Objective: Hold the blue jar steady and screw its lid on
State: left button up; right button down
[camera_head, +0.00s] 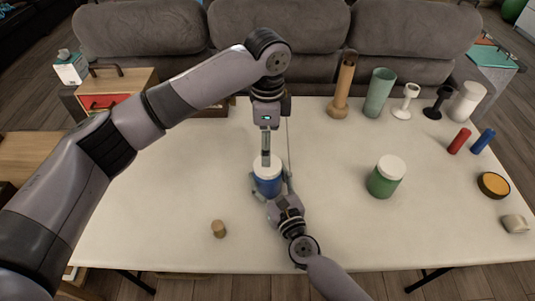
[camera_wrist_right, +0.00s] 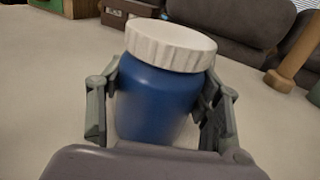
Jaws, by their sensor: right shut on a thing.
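The blue jar (camera_head: 268,187) stands on the table in front of the sofa. My right gripper (camera_head: 272,190) is shut around its body, with one finger on each side. In the right wrist view, the jar (camera_wrist_right: 155,100) fills the middle between the fingers. The white ribbed lid (camera_wrist_right: 170,46) sits on top of it; I cannot tell how far it is threaded. The lid also shows in the head view (camera_head: 268,172). My left gripper (camera_head: 266,160) points straight down over the lid. Its fingers are seen edge-on, so their opening is unclear, and it does not show in the wrist view.
A green jar with a white lid (camera_head: 386,177) stands to the right. A small cork-like piece (camera_head: 219,229) lies at the front left. A wooden vase (camera_head: 343,88), a green cup (camera_head: 379,93) and other items line the back right. The table's left part is clear.

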pick_arm(q)
jog(key=shift+r, duration=2.3)
pick_arm(e)
jog(key=shift+c, duration=2)
grip_release()
jog(key=shift+s, duration=0.1)
jog(key=v, duration=1.2)
jog(key=shift+d, duration=0.1)
